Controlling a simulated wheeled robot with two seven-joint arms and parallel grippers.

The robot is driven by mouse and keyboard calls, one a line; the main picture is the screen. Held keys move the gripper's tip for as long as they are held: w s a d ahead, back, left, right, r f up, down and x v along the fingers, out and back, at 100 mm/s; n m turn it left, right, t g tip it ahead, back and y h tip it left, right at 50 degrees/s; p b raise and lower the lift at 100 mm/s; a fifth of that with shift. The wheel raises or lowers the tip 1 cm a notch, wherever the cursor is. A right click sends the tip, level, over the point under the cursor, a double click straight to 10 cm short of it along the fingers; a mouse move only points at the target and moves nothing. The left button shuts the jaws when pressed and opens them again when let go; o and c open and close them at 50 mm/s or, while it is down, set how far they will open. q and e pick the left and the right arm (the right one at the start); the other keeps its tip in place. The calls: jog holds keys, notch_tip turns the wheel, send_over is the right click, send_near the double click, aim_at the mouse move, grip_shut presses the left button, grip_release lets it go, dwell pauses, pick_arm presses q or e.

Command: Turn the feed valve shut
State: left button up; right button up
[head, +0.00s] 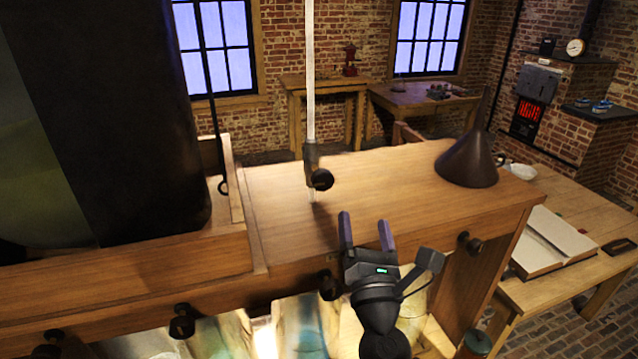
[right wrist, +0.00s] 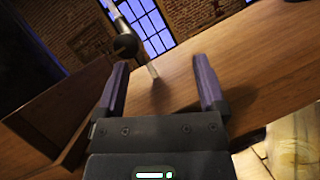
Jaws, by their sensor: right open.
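A pale vertical pipe (head: 310,80) comes down over the wooden bench top and ends in a dark fitting with a round black knob (head: 320,180), which looks like the feed valve. A short pale, translucent piece shows below the fitting. The knob also shows in the right wrist view (right wrist: 125,46), beyond the left fingertip. My right gripper (head: 365,218) is open and empty, with its two purple-grey fingers apart. In the head view it is below and to the right of the knob, not touching it. My left gripper is not in view.
A dark cone funnel (head: 468,162) stands on the bench top at right. A large dark vessel (head: 120,130) blocks the left. Black knobs (head: 181,320) line the bench front, above glass jars (head: 300,325). Bench top (head: 390,180) between valve and funnel is clear.

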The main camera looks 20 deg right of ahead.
aim_at(322, 180)
jog(key=w+a+n+y, duration=0.1)
jog(key=n, duration=0.2)
jog(key=w+a+n+y, duration=0.1)
jog(key=n+y, duration=0.1)
jog(key=n, duration=0.1)
jog(key=a+n+y, duration=0.1)
jog(key=n+y, duration=0.1)
jog(key=n, duration=0.1)
jog(key=shift+w+a+r+t, duration=0.15)
jog(key=shift+w+r+t, duration=0.15)
jog(key=shift+w, duration=0.1)
jog(key=shift+w+a+r+n+y, duration=0.1)
jog(key=shift+w+a+n+y, duration=0.05)
jog(key=shift+w+n+y, duration=0.2)
jog(key=x, duration=0.9)
jog(key=shift+w, duration=0.1)
grip_shut()
